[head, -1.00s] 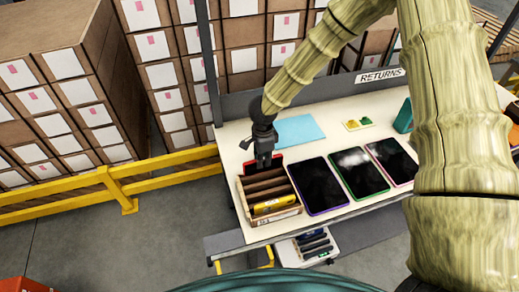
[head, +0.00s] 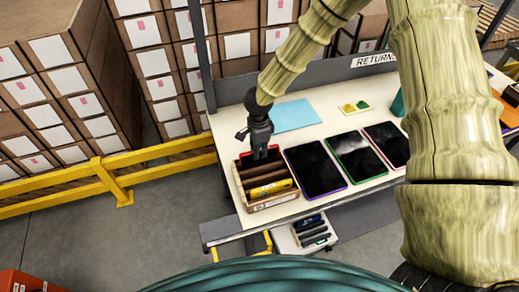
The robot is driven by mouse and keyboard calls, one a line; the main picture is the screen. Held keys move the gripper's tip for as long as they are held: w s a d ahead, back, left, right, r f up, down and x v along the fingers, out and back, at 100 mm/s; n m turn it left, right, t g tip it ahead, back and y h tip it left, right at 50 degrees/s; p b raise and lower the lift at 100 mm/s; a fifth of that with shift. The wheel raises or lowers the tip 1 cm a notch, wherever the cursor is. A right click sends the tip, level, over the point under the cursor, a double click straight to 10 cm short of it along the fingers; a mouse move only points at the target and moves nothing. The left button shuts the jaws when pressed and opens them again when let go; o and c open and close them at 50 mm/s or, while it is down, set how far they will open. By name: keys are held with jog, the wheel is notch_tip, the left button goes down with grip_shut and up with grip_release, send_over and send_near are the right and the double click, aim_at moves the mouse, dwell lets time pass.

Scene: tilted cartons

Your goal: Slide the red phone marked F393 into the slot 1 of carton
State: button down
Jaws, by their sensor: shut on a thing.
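The carton (head: 271,203) is a light brown open box with dark dividers, standing at the left end of the white table. A yellow phone (head: 270,188) lies in its front slot. My gripper (head: 260,157) points down over the carton's back end. It is shut on the red phone (head: 274,153), whose red edges show on both sides of the fingers, at the backmost slot. The fingers hide the phone's middle. I cannot read its mark or the slot numbers, and cannot tell how deep it sits.
Three dark tablets with purple (head: 314,170), green (head: 358,158) and pink (head: 388,145) rims lie right of the carton. A blue sheet (head: 294,115) lies behind. A tray (head: 306,235) with several dark items sits below the table edge. A yellow rail (head: 150,165) stands left.

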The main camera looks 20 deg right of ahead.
aim_at(259, 162)
jog(key=shift+f+b, duration=0.6)
jog(key=shift+f, duration=1.25)
jog(key=shift+f, duration=0.3)
jog(key=c, duration=1.4)
grip_release()
jog(key=shift+r, duration=0.1)
notch_tip(259, 162, up, 12)
jog(key=shift+f, duration=0.1)
